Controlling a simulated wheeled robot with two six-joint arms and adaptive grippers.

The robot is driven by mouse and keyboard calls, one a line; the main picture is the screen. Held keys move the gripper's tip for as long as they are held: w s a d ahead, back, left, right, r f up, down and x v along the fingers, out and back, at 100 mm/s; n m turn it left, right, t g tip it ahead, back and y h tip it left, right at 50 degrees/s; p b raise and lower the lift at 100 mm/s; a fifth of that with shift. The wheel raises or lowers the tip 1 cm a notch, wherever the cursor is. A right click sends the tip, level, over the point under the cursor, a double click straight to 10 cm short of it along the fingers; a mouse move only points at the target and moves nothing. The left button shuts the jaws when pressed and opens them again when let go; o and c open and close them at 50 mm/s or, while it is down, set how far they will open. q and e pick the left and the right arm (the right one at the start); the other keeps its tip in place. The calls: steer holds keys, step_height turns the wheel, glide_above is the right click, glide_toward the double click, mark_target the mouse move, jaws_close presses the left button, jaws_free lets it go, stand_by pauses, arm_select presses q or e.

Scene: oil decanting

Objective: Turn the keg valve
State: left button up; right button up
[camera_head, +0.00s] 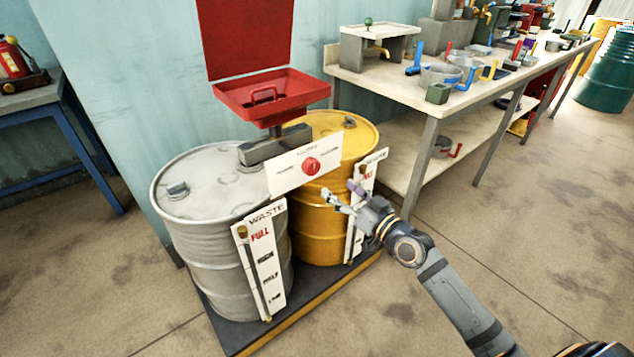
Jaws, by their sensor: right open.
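A red round valve knob (312,166) sits on a white sign plate (290,178) between two drums. The grey drum (205,215) stands at left with a "WASTE" level gauge (262,262) on its front. The yellow drum (318,222) stands at right, partly hidden by the sign and a second white gauge board (368,185). My right gripper (343,196) is open and empty, in front of the yellow drum, to the right of and lower than the red knob, apart from it in the picture. My left gripper is out of view.
An open red funnel box (270,97) with a raised lid stands above the drums. The drums rest on a dark pallet (237,335) with a yellow edge. A workbench (400,92) with pots and tools is at right. A blue-legged table (40,95) is at left.

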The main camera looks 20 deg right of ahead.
mark_target(314, 169)
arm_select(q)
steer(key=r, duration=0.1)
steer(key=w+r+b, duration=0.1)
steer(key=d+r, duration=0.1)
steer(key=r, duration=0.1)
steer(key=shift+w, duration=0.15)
arm_select(e)
steer(key=x, duration=1)
steer(key=shift+w+a+f, duration=0.1)
steer(key=shift+w, duration=0.15)
steer(key=c, duration=1.2)
